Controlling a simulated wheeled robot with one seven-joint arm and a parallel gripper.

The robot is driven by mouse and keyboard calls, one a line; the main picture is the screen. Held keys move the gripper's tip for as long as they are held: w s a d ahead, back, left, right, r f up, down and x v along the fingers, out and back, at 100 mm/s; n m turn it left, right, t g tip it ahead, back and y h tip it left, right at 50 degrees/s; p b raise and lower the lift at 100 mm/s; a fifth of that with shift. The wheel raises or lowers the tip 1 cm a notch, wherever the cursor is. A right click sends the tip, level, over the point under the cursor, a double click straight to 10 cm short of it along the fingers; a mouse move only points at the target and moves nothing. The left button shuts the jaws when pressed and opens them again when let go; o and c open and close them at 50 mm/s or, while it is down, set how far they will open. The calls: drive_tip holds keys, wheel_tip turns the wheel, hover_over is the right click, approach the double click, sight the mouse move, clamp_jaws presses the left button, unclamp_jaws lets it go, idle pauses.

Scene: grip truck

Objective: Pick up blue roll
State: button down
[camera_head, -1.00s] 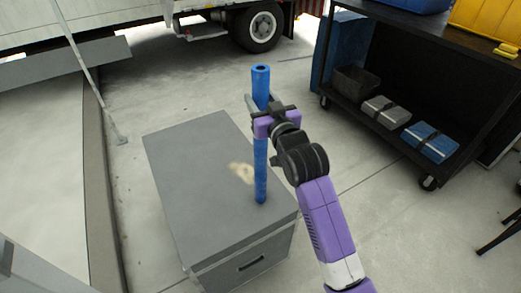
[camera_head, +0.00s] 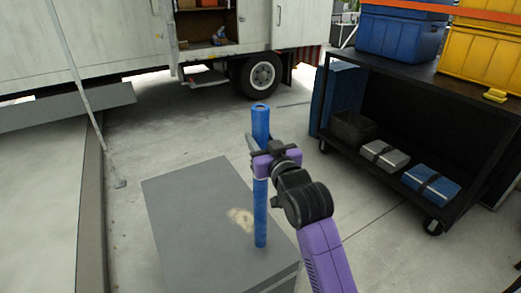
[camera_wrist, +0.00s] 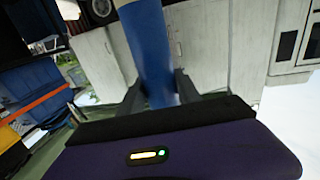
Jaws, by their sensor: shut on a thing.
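The blue roll (camera_head: 260,205) is a long, thin tube standing upright over the grey box (camera_head: 185,225) in the head view. Its lower end appears at or just above the box top; I cannot tell whether they touch. My gripper (camera_head: 262,160) is shut on the roll at its upper half, coming from the right. In the wrist view the roll (camera_wrist: 148,45) runs between the two dark fingers (camera_wrist: 158,92), which sit on either side of it. The far side of the roll is hidden.
A black wheeled cart (camera_head: 400,205) with cases and bins stands at the right. A white truck (camera_head: 120,45) is behind. A thin pole (camera_head: 88,110) stands at the left. A pale tan patch (camera_head: 241,219) lies on the box top. Open concrete floor surrounds the box.

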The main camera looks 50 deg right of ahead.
wheel_tip(320, 180, up, 17)
drive_tip(key=shift+f, duration=0.1)
idle(0.4)
